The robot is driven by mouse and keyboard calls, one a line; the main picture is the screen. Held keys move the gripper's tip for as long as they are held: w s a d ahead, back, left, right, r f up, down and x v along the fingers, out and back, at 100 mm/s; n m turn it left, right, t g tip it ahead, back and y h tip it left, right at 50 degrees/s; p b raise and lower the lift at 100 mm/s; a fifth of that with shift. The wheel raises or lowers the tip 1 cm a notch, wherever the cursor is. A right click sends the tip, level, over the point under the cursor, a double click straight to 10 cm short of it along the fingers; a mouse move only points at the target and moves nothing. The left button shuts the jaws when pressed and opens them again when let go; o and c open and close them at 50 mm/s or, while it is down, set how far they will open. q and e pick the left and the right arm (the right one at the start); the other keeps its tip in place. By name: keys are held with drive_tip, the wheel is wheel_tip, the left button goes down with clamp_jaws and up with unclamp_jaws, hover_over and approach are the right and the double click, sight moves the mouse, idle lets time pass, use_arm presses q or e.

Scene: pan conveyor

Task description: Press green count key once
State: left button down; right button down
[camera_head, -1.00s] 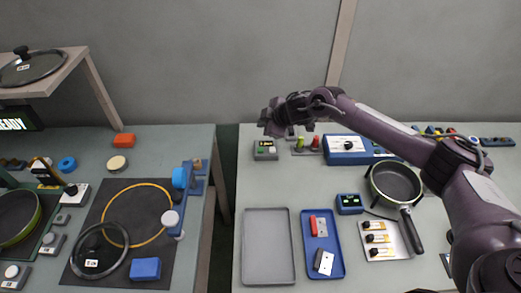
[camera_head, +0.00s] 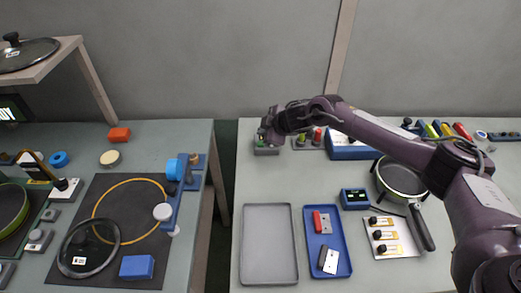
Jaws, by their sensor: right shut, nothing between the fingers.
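The small grey counter box (camera_head: 266,151) stands at the back left of the right-hand table. Its green count key shows only in part at the front face, and my gripper hides the display above it. My right gripper (camera_head: 264,137) reaches in from the right, shut and empty, with its fingertips pointing down right at the box. I cannot tell whether the fingertips touch the key. My left gripper is not in view.
Green and red pegs (camera_head: 317,134) and a blue box (camera_head: 349,150) stand just right of the counter box. A grey tray (camera_head: 247,246), a blue tray (camera_head: 309,246) and a pan (camera_head: 402,178) lie nearer. The table between is clear.

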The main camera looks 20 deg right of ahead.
sight(258, 141)
drive_tip(key=shift+f+b, duration=0.4)
drive_tip(key=shift+f, duration=0.7)
idle(1.1)
drive_tip(key=shift+f, duration=0.4)
drive_tip(key=shift+f+b, duration=0.4)
drive_tip(key=shift+f, duration=0.1)
idle(0.5)
drive_tip(key=shift+r, duration=0.1)
drive_tip(key=shift+r+p, duration=0.8)
drive_tip(key=shift+p, duration=0.05)
wheel_tip(258, 141, up, 5)
drive_tip(key=p, duration=0.4)
idle(0.8)
